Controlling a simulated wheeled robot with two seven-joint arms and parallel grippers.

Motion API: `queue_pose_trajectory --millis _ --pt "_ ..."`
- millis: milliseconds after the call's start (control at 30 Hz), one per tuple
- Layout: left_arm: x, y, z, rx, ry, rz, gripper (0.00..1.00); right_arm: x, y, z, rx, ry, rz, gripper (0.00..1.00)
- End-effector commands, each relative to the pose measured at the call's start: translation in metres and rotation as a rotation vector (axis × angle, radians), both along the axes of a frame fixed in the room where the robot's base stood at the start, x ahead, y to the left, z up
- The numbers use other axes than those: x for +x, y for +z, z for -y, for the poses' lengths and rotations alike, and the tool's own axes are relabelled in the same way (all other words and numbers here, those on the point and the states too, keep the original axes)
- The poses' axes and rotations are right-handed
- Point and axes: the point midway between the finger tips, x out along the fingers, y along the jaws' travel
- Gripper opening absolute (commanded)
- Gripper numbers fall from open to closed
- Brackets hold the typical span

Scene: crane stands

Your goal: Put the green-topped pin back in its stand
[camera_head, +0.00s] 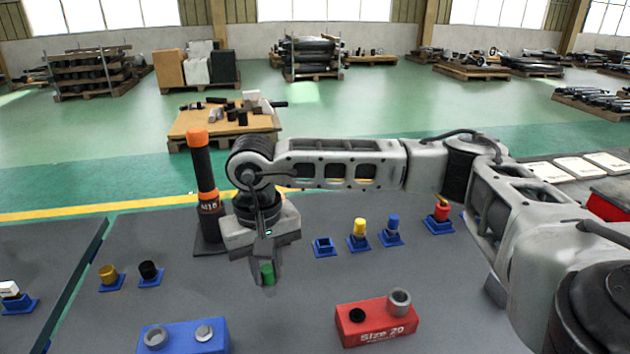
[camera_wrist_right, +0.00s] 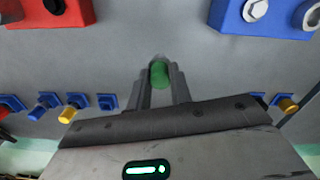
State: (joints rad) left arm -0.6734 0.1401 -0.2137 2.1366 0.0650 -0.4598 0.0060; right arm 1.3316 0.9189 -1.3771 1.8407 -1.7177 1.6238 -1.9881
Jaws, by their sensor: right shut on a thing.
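The green-topped pin (camera_head: 267,272) is between the fingers of my right gripper (camera_head: 265,279), above the grey table. The wrist view shows its green top (camera_wrist_right: 159,74) between the two fingers (camera_wrist_right: 160,88); how far its lower part reaches is hard to see. An empty blue stand (camera_head: 324,247) with a square socket is on the table, to the right of the gripper and apart from it. It also shows in the wrist view (camera_wrist_right: 107,102). My left gripper is out of view.
Stands with a yellow-topped pin (camera_head: 359,229), a blue-topped pin (camera_head: 393,224) and a red-topped pin (camera_head: 441,212) are to the right. A black-topped pin (camera_head: 148,270) and a gold one (camera_head: 108,274) are left. A red block (camera_head: 377,329) and a blue block (camera_head: 185,338) are in front.

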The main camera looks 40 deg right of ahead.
Motion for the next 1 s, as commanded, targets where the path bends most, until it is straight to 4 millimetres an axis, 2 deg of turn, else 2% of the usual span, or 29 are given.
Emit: queue_pose_trajectory --millis 33,100,200,300,433,600,1000 --pt "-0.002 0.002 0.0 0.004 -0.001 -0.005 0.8 0.014 0.008 0.021 -0.005 -0.098 0.002 0.0" --pt "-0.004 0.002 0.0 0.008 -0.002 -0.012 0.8 0.03 0.015 0.05 -0.006 -0.228 0.004 0.0" --pt "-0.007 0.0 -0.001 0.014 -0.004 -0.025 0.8 0.046 0.025 0.091 -0.006 -0.403 0.006 0.0" --pt "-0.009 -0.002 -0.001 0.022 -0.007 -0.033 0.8 0.056 0.034 0.128 -0.002 -0.555 0.007 0.0" --pt "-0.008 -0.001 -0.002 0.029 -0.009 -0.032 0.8 0.061 0.042 0.162 0.006 -0.695 0.007 0.0" --pt "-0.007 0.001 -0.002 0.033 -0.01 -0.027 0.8 0.063 0.046 0.182 0.012 -0.774 0.008 0.0" --pt "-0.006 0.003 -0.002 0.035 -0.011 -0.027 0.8 0.063 0.047 0.183 0.012 -0.778 0.008 0.0"
